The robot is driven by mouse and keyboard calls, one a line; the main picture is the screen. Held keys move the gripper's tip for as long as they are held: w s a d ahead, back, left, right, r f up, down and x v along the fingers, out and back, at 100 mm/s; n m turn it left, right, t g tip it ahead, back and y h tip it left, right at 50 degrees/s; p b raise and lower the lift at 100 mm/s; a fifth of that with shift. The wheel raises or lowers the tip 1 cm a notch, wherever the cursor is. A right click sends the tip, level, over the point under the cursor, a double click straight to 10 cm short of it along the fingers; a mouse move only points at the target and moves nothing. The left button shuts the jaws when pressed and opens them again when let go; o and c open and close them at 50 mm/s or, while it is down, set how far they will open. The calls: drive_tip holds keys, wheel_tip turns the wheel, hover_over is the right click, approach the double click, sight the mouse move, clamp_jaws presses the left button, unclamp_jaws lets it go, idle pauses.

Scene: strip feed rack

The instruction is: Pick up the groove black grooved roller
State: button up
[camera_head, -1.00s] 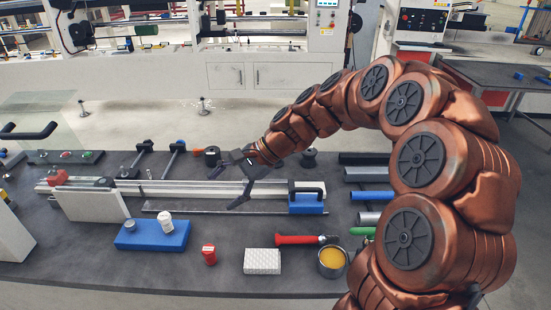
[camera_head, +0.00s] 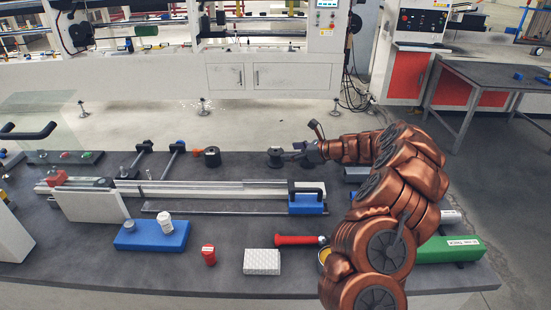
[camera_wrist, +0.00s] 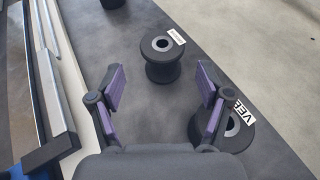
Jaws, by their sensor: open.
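In the head view my gripper (camera_head: 304,147) is just right of the roller. A second black roller (camera_wrist: 238,142), labelled "VEE", is partly hidden under the right finger.
A third black roller (camera_head: 212,157) stands farther left; its edge shows in the wrist view (camera_wrist: 112,3).

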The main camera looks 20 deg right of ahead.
sight(273, 151)
drive_tip(key=shift+x, duration=1.2)
drive_tip(key=p+x, duration=0.1)
drive_tip(key=x, duration=0.2)
drive_tip(key=shift+w+r+p, duration=0.2)
drive_tip(key=shift+w+p, duration=0.1)
drive_tip(key=shift+p, duration=0.1)
drive_tip(key=shift+x, duration=0.8)
drive_tip(key=shift+c, duration=0.3)
drive_tip(key=c, duration=1.3)
